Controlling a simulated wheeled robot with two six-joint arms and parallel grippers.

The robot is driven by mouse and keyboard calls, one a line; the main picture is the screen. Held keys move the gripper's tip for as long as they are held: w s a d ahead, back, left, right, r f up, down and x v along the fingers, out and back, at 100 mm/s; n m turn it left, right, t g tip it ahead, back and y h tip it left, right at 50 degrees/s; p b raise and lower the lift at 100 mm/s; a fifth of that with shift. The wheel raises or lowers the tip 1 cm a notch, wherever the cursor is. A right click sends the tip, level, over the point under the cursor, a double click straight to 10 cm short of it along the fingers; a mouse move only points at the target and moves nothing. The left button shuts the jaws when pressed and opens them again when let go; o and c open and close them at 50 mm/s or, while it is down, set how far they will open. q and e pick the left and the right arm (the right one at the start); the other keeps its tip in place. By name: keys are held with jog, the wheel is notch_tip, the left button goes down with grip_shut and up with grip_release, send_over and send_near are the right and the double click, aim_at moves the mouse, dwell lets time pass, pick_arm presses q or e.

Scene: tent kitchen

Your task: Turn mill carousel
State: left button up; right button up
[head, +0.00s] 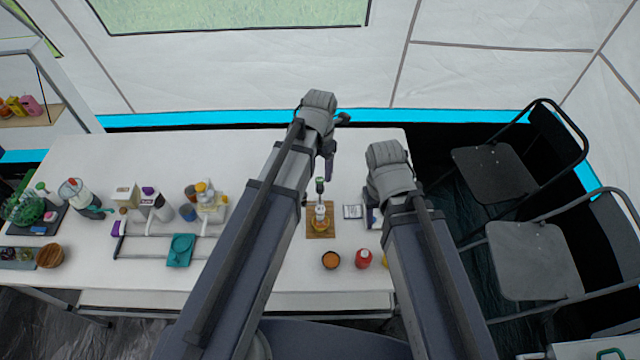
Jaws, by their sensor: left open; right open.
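A small upright item (320,214) with a dark green top and a white and orange lower part stands on a square wooden board (312,233) near the table's middle. It may be the mill carousel, but it is too small to make out its parts. My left gripper (327,172) hangs just above and behind its top, open, with no clear contact. My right gripper (372,215) is open to the right of the board, partly hidden by its own wrist, beside a small white-and-dark box (352,212).
An orange-topped bowl (331,260) and a red jar (363,258) stand in front of the board. Bottles and jars (205,200), a teal item (180,250) and a wooden bowl (49,256) are at left. Folding chairs (533,260) stand right. The white table (110,155) is clear at the back.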

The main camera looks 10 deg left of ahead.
aim_at(320, 187)
pick_arm(q)
jog(key=shift+f+b, duration=3.9)
jog(key=shift+f, duration=0.05)
grip_shut()
